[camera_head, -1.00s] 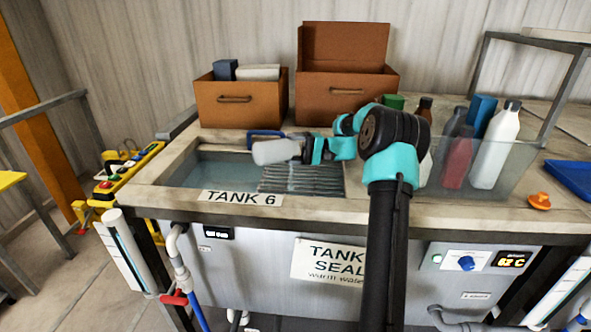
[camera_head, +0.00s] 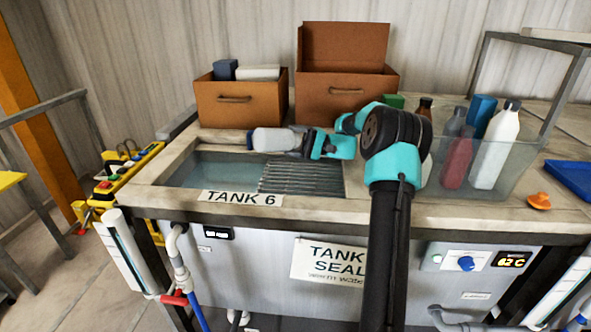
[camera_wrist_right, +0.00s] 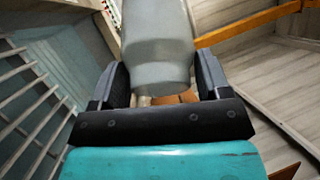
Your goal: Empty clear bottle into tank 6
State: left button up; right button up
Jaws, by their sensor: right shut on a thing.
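My right gripper (camera_head: 304,143) is shut on the clear bottle (camera_head: 274,139), a pale grey, translucent bottle. It holds the bottle roughly level, pointing left, over the back part of tank 6 (camera_head: 215,170). In the right wrist view the bottle (camera_wrist_right: 158,45) sits between the two dark fingers of the gripper (camera_wrist_right: 160,85). The white TANK 6 label (camera_head: 240,198) is on the tank's front rim. The tank holds bluish water, with a slatted rack (camera_head: 300,178) on its right side. I cannot tell whether anything flows from the bottle. My left gripper is not in view.
Two brown boxes (camera_head: 240,104) (camera_head: 345,88) stand behind the tank. A clear bin (camera_head: 480,165) with several bottles stands to the right. An orange knob-like piece (camera_head: 539,201) and a blue tray (camera_head: 572,178) lie farther right. A yellow control panel (camera_head: 128,172) is at the left.

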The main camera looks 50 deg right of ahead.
jog(key=shift+d+r+m+t+y, duration=0.1)
jog(key=shift+r+m+t+y, duration=0.2)
jog(key=shift+r, duration=0.5)
jog(key=shift+d+r+m+t+y, duration=0.1)
jog(key=shift+r+m+t+y, duration=0.15)
jog(key=shift+r, duration=0.5)
jog(key=shift+d+r+m+t+y, duration=0.15)
jog(key=shift+r+m+t+y, duration=0.1)
jog(key=shift+r+t, duration=0.25)
dwell(0.5)
